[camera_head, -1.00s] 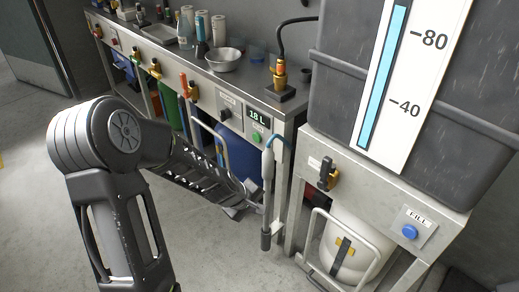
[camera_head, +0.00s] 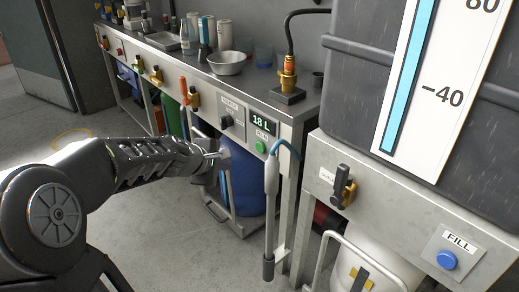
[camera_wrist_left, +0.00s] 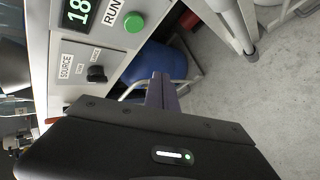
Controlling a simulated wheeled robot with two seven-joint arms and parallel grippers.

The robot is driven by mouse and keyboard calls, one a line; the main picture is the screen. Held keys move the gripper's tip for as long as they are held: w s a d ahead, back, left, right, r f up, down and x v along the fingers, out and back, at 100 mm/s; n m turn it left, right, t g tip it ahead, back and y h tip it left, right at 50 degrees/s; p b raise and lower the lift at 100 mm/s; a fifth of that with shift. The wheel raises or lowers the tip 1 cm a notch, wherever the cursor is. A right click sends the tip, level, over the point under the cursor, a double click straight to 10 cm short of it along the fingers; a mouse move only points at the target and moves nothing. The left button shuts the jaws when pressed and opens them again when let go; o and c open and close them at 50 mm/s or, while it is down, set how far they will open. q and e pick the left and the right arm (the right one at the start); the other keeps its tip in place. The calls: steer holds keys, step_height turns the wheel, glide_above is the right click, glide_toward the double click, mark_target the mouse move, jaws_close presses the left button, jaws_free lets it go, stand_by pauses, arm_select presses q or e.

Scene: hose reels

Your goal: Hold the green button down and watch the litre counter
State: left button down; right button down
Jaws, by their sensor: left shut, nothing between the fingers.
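The green button (camera_head: 261,147) sits on the bench's front panel under the word RUN. It also shows in the left wrist view (camera_wrist_left: 134,22). The litre counter (camera_head: 262,121) just above it reads 18 L; in the wrist view the counter (camera_wrist_left: 78,13) is partly cut off. My left gripper (camera_head: 222,158) is shut and empty, in front of the panel to the left of the button and slightly lower in the head view. Its closed fingers (camera_wrist_left: 161,90) are apart from the button in the wrist view. My right gripper is not in view.
A black SOURCE knob (camera_head: 226,121) is left of the counter. A wand (camera_head: 271,205) with a blue hose hangs right of the button. A blue drum (camera_head: 245,180) stands below. A blue FILL button (camera_head: 447,260) is on the right cabinet. Open floor lies at lower left.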

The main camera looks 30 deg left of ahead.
arm_select(q)
steer(key=shift+w, duration=0.1)
steer(key=p, duration=0.6)
glide_toward(258, 151)
step_height(258, 151, down, 4)
steer(key=w+a, duration=0.1)
steer(key=w, duration=0.1)
steer(key=shift+w+a+f, duration=0.1)
steer(key=shift+w, duration=0.4)
steer(key=shift+w+p, duration=0.15)
steer(key=shift+p, duration=0.15)
stand_by(0.8)
steer(key=shift+w, duration=0.25)
steer(key=shift+w+d+p, duration=0.35)
steer(key=shift+w+p, duration=0.2)
steer(key=shift+p, duration=0.05)
stand_by(1.3)
